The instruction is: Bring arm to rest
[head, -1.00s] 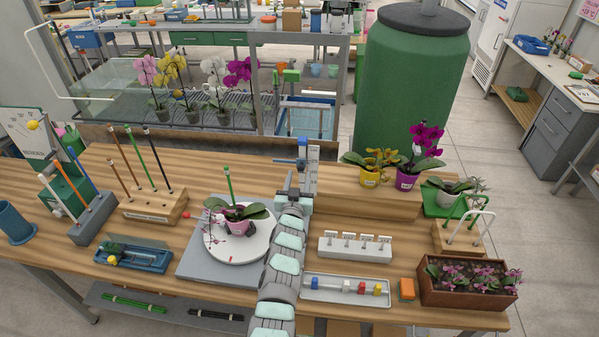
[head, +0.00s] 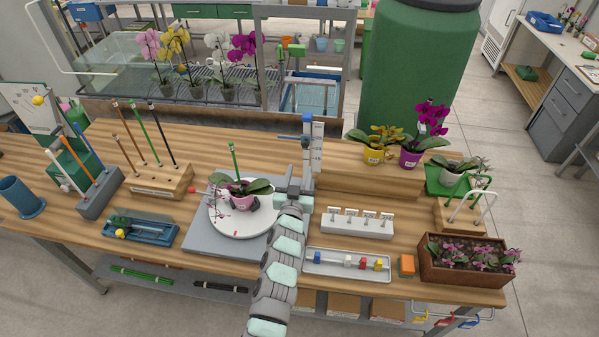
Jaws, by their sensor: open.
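My arm reaches up from the bottom middle of the head view over the bench. My gripper (head: 293,186) is at its far end, just right of the white turntable (head: 228,224). Its jaws are open and I see nothing held between them; the wrist partly hides the fingers. On the turntable stands a pink pot (head: 241,202) with a leafy orchid and an upright green stake (head: 233,160). The pot is left of my gripper, and I cannot tell whether a leaf touches it.
An upright scale (head: 318,145) with a blue part stands just beyond my gripper. A white labelled rack (head: 347,223) and a tray (head: 322,263) of coloured pieces lie right of my arm. A stake block (head: 158,183), potted orchids (head: 410,156) and a planter (head: 463,272) stand farther out.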

